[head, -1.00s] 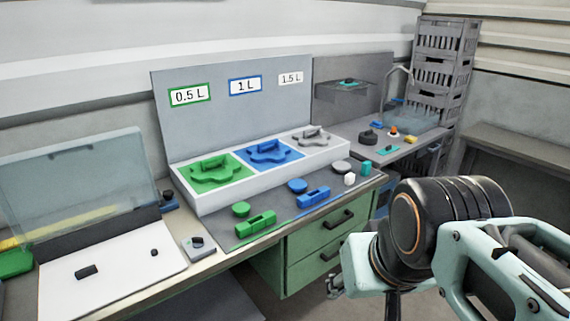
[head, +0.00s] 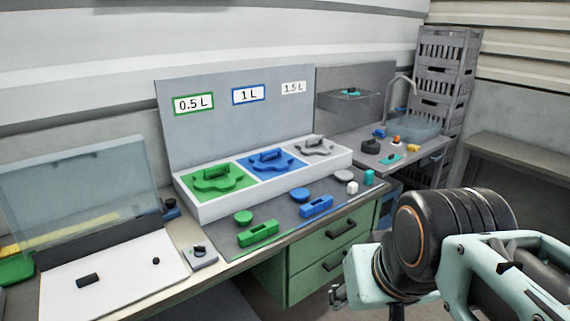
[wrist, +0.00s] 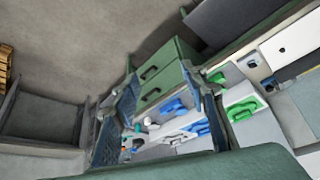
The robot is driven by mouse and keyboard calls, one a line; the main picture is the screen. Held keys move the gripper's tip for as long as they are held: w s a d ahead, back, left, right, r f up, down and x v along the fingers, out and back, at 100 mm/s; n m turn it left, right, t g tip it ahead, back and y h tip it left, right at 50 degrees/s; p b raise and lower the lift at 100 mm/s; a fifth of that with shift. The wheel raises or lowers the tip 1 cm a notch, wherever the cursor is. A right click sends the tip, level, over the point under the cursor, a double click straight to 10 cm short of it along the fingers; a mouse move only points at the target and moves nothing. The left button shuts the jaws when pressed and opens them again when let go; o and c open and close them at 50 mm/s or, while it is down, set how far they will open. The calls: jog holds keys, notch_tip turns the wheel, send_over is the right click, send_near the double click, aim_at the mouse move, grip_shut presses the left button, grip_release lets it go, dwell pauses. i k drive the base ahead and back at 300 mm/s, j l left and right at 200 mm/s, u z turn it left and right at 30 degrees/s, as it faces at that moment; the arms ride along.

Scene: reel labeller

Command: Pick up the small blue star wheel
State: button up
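A blue star-shaped wheel with a raised grip (head: 271,161) lies in the middle, 1 L section of the white tray (head: 215,211). Nearer the front, a smaller round blue piece (head: 300,194) and a blue block (head: 316,206) lie on the dark mat; I cannot make out star points on the round piece. In the wrist view, blue pieces (wrist: 198,128) appear beyond my gripper, too small to tell apart surely. My gripper (wrist: 160,76) is open and empty, its two fingers well apart. It is clear of the bench, far from the blue pieces.
A green wheel (head: 218,179) and a grey wheel (head: 313,147) flank the blue wheel. A green disc (head: 243,217) and green block (head: 258,233) lie in front. A clear raised cover (head: 80,195) stands left. A sink bench (head: 420,151) stands right. Floor before the drawers is open.

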aim_at(272, 156)
jog(key=k+u, duration=0.1)
jog(key=u, duration=1.5)
jog(key=z, duration=1.4)
jog(key=i+j+u, duration=0.1)
jog(key=i, duration=1.2)
